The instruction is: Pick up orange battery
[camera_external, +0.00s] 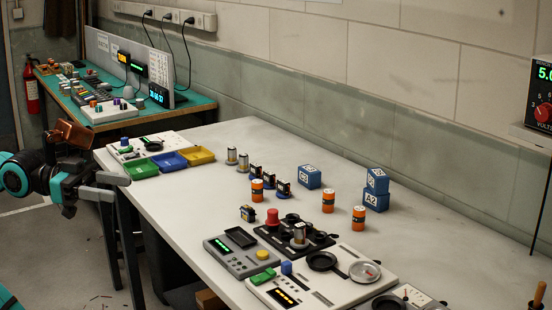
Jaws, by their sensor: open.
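Three orange batteries with dark bands stand upright on the white bench. One orange battery (257,190) is left of centre, close to small dark and metal parts. A second orange battery (328,201) stands further right in a clearer spot. A third orange battery (358,218) stands just right of and nearer than the second. My gripper (122,187) is at the left, beside the bench's left edge and well away from all the batteries. Its grey fingers are apart and hold nothing.
Blue boxes (376,191) stand behind the right batteries. Dark servos (268,175) sit beside the left battery. A red-topped part (272,217) and grey device (241,252) lie in front. Coloured trays (170,161) sit at the bench's left end. The right back of the bench is clear.

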